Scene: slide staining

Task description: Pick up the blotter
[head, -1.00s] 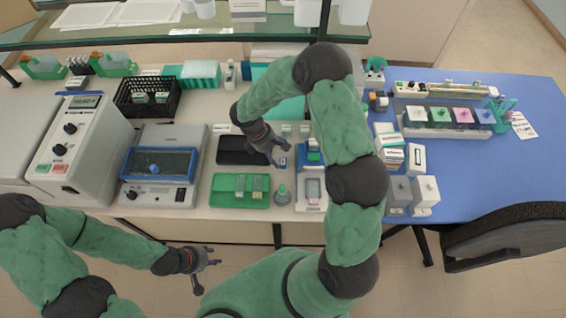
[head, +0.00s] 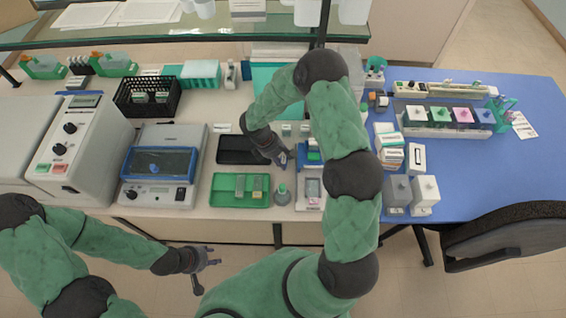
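My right gripper (head: 284,160) points down over the bench, just right of the black tray (head: 238,151). It is small and dark here, and I cannot tell whether its fingers are open or shut. It covers the spot where a small blue-and-white item lay; that item may be the blotter, but I cannot be sure. A blue-and-green piece (head: 313,157) sits just right of the gripper, on the white stand. My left gripper (head: 207,269) is open and empty in front of the bench, below its edge.
A green tray (head: 228,203) holding slide pieces and a grey flask (head: 282,198) stand in front of the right gripper. A blue-windowed device (head: 160,163) stands to the left. Staining jars (head: 440,118) and grey and white boxes (head: 397,193) are on the blue mat.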

